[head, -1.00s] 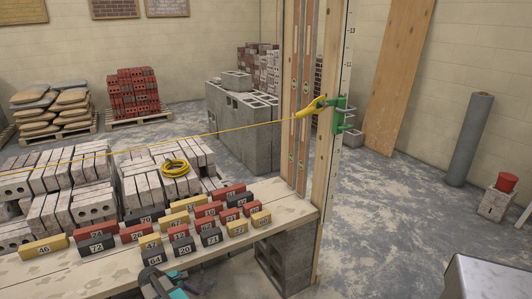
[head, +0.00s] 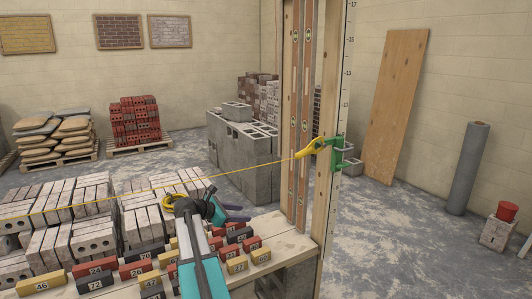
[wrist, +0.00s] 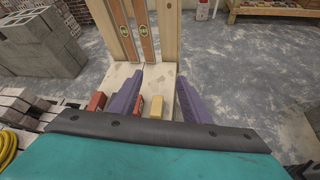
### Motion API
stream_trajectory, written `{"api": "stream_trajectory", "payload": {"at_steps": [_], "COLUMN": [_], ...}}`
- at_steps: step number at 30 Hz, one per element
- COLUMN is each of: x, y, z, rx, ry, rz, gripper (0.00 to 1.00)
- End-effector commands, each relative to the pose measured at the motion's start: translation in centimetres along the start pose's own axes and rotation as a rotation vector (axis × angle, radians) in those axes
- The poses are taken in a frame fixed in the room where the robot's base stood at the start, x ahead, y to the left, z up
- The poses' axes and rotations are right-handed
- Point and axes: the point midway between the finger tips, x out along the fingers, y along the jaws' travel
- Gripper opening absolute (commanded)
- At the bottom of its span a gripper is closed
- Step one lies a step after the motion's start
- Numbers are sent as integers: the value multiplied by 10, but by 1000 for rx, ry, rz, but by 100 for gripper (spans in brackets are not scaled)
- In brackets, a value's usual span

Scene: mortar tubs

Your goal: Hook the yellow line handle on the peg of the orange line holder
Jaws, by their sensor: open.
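The yellow line handle (head: 308,149) is at the green line holder (head: 338,153), which is fixed to the upright wooden post. The handle's end meets the holder's left side; whether it is hooked there is too small to tell. A taut yellow line (head: 200,174) runs from the handle to the left. No orange line holder shows in either current view. My gripper (head: 232,204) is open and empty above the plank, left of and lower than the handle. In the wrist view its two purple fingers (wrist: 158,84) are apart and point toward the post's foot.
Numbered small bricks (head: 233,266) stand on the plank (head: 285,240) below my gripper. Pale brick stacks (head: 62,240) and a coil of yellow line (wrist: 8,148) lie left. Grey blocks (head: 235,155) stand behind.

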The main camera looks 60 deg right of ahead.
Motion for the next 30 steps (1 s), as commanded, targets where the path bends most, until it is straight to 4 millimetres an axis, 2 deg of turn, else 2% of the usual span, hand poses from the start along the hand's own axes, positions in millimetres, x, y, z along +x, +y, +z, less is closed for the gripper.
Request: {"api": "stream_trajectory", "payload": {"at_steps": [1,9,12,15,18,21,30], "x": [2,7,6,4,2,1,1], "y": [6,13,11,8,5,3,2], "z": [30,170,218,255,281,294,298], "rx": [-10,-102,-134,-160,-179,-190,-195], "ry": [-31,-197,-253,-296,-326,-342,-348], "rz": [-4,-53,-81,-107,-128,-139,-143], "gripper": [43,43,43,43,43,43,43]}}
